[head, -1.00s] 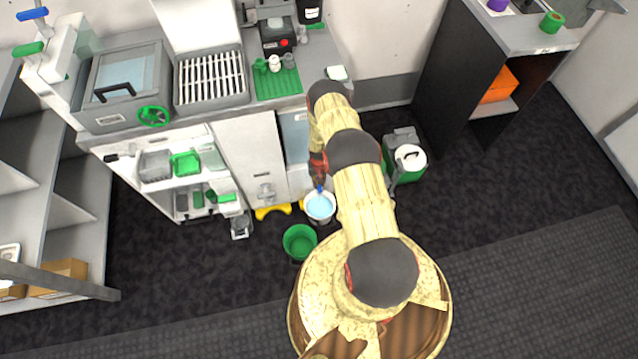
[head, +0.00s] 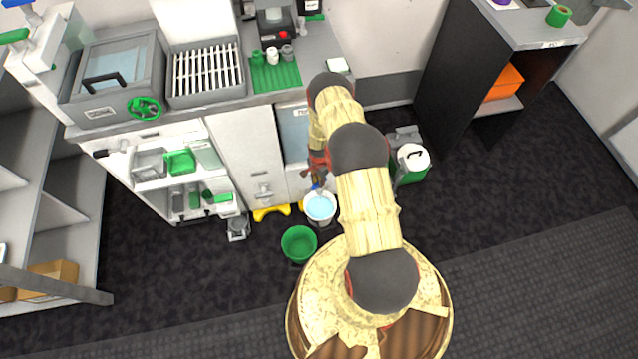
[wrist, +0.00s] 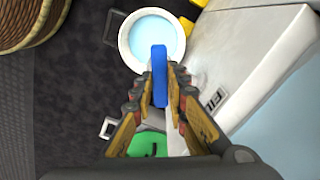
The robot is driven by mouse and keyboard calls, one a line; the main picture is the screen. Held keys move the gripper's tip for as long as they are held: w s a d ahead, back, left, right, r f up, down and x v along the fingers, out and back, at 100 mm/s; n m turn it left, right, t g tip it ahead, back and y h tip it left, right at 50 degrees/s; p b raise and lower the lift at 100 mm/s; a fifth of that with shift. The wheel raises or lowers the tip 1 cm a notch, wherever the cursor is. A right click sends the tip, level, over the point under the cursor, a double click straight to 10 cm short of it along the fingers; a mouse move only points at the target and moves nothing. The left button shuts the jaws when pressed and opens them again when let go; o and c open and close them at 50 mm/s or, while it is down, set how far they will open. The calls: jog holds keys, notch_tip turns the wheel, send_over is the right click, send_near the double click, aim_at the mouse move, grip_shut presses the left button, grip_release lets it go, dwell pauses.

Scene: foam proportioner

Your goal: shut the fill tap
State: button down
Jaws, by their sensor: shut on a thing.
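The fill tap shows in the wrist view as a blue lever (wrist: 160,76) over the white bucket. My gripper (wrist: 160,88) is shut on this lever, with a finger on each side of it. The tap's body and spout are hidden behind the lever and fingers. A white bucket (wrist: 134,60) with pale blue liquid stands below, and it also shows in the head view (head: 320,207). In the head view my gripper (head: 318,184) is low by the cabinet front, just above the bucket, with a bit of blue at its tip.
A green bucket (head: 299,244) stands on the floor left of my base. A green and white container (head: 411,165) stands right of my arm. The white cabinet (wrist: 245,75) is close beside my gripper. Dark floor is clear at the right.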

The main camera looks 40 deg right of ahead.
jog(key=m+b, duration=0.1)
jog(key=m, duration=0.4)
jog(key=shift+m+b, duration=0.3)
jog(key=shift+b, duration=0.05)
dwell(0.3)
jog(key=c, duration=1.8)
grip_release()
jog(key=shift+o, duration=0.2)
jog(key=shift+r, duration=0.15)
notch_tip(320, 180, up, 12)
